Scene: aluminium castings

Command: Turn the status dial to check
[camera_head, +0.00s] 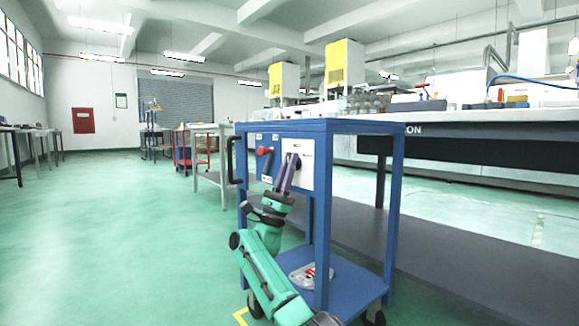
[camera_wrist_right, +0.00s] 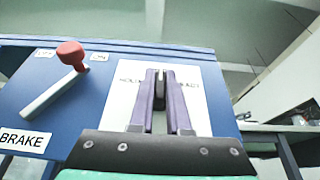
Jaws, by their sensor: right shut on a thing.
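A white dial plate (camera_head: 306,171) is on the blue front panel of a blue cart (camera_head: 327,126). It also shows in the wrist view (camera_wrist_right: 118,98), with small lettering at its upper left and right, too blurred and covered to read surely. My right gripper (camera_head: 292,162) reaches up to this plate. In the wrist view its two purple fingers (camera_wrist_right: 159,88) are closed on a dark, narrow part, the grip of the status dial (camera_wrist_right: 160,93), which stands about upright between them. The fingers hide most of the dial. My left gripper is not in view.
Left of the plate is a brake lever with a red knob (camera_wrist_right: 70,53) and a BRAKE label (camera_wrist_right: 23,139). The cart's lower shelf (camera_head: 345,288) holds a small grey and red item (camera_head: 311,274). A long bench (camera_head: 480,121) stands right. Green floor is open at left.

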